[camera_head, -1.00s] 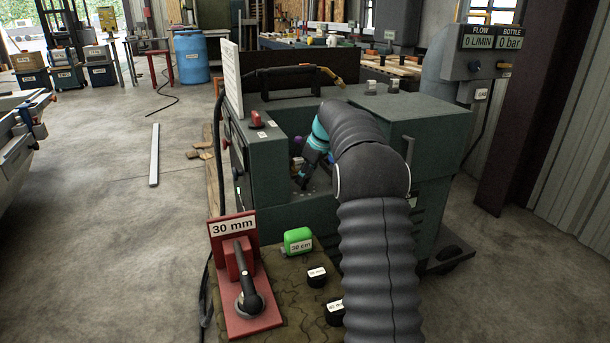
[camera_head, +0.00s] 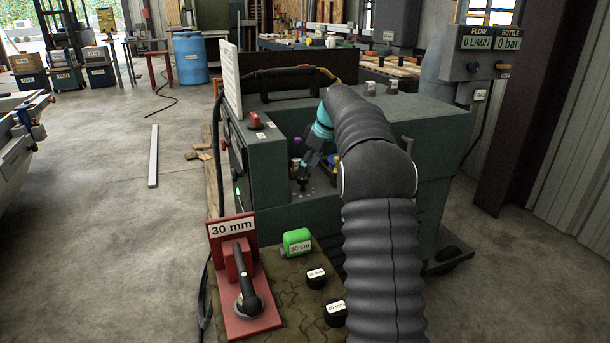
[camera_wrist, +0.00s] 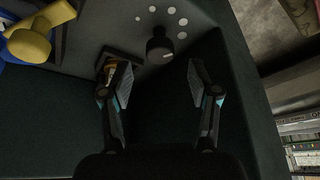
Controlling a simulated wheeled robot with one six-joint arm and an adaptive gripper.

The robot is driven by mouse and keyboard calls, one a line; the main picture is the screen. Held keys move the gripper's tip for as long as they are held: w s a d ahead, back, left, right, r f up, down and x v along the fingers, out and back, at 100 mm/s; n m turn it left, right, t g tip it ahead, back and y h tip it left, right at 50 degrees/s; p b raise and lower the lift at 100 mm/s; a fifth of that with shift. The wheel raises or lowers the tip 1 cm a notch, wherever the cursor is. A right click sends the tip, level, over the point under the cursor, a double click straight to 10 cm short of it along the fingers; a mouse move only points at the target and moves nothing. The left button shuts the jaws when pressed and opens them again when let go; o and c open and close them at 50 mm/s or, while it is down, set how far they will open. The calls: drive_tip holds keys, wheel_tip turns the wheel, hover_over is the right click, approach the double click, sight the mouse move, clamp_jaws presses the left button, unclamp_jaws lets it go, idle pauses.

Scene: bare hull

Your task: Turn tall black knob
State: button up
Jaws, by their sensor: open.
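In the wrist view a round black knob (camera_wrist: 159,44) stands on a dark panel, with an arc of white dots beside it and a pale mark on it. My gripper (camera_wrist: 151,72) is open, its two fingers spread wide. The knob lies beyond the fingertips, between their lines and nearer the left finger. Nothing is held. In the head view my gripper (camera_head: 308,165) reaches down into the recess of the green machine (camera_head: 415,112). There I cannot clearly tell the knob from the dark fingers.
A yellow knobbed part (camera_wrist: 30,44) and a dark square piece with a tan part (camera_wrist: 121,66) lie left of the knob, the latter close to the left finger. Machine walls enclose the recess. A red lever panel (camera_head: 236,310) and a green block (camera_head: 297,241) stand in front.

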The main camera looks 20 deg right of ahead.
drive_tip(key=v, duration=0.7)
drive_tip(key=shift+r, duration=0.2)
drive_tip(key=shift+s, duration=0.1)
drive_tip(key=s+f+m+h, duration=0.1)
drive_tip(key=s+f+m, duration=0.3)
drive_tip(key=f+m, duration=0.35)
drive_tip(key=s+a, duration=0.6)
drive_tip(key=s, duration=0.7)
drive_tip(key=s+a+t+h, duration=0.1)
drive_tip(key=s+a, duration=0.5)
drive_tip(key=s, duration=0.7)
drive_tip(key=s+a+t, duration=0.1)
drive_tip(key=s+a, duration=0.5)
drive_tip(key=s, duration=0.7)
drive_tip(key=shift+f+h, duration=0.3)
drive_tip(key=shift+h, duration=0.1)
